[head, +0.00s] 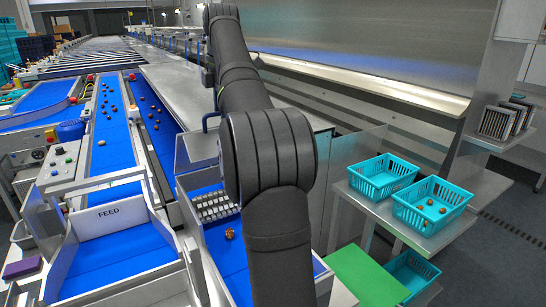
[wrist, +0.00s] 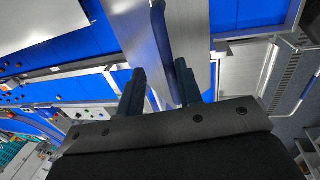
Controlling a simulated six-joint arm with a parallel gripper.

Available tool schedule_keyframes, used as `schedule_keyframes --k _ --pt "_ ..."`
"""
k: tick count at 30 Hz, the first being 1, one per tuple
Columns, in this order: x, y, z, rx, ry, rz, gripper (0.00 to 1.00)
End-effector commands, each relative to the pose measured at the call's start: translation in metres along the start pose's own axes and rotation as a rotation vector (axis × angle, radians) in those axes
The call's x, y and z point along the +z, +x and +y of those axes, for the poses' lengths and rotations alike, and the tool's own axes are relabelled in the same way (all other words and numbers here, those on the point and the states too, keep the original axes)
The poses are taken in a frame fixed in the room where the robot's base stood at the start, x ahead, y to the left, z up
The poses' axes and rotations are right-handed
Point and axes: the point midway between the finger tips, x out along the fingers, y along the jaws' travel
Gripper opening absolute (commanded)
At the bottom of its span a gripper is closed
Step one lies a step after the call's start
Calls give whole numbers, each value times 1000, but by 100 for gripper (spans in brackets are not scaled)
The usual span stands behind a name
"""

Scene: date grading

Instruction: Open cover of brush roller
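The steel cover (head: 178,88) lies as a flat sheet over the machine beside the blue belts, partly hidden behind my arm. A blue handle (head: 210,121) stands at its near end. White brush rollers (head: 214,206) show just in front of the cover. In the wrist view my gripper (wrist: 160,92) has its two dark fingers apart, with steel surface between them. A blue bar (wrist: 160,32), which looks like a handle, runs down towards the right finger; I cannot tell whether they touch.
A blue feed chute (head: 115,255) and control box (head: 60,165) are at left. Dates lie on the belts, and one date (head: 230,233) lies in front of the rollers. Teal baskets (head: 383,177) stand on a side table at right. A clear panel (head: 352,165) stands near the arm.

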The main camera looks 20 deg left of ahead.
Motion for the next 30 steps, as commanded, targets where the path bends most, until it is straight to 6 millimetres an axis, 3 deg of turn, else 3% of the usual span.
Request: schedule_keyframes --k 14,30 --pt "0 21 -41 -2 0 0 33" --pt "-1 75 -104 -2 1 0 33"
